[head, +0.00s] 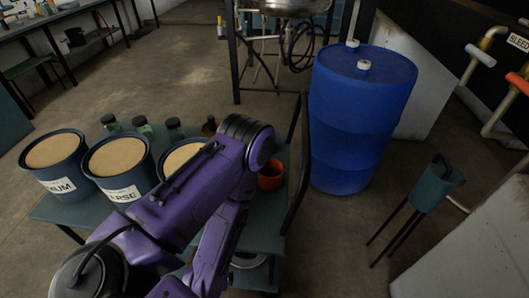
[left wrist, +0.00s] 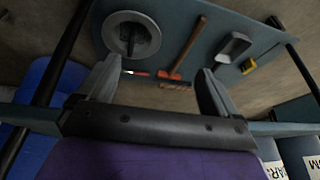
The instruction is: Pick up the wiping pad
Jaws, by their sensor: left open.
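I cannot identify the wiping pad for sure. In the left wrist view, a small yellow piece with a dark part (left wrist: 248,66) lies at the right on a teal shelf (left wrist: 185,18), beside a grey block-like thing (left wrist: 234,46). My left gripper (left wrist: 158,74) is open and empty in that view, its fingers apart with the shelf beyond them. In the head view my purple left arm reaches over the teal cart (head: 262,222), and its gripper is hidden. My right gripper is in neither view.
The shelf also holds a round grey dish (left wrist: 131,34) and a wooden-handled tool (left wrist: 188,47). A blue drum (head: 357,120) stands close right.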

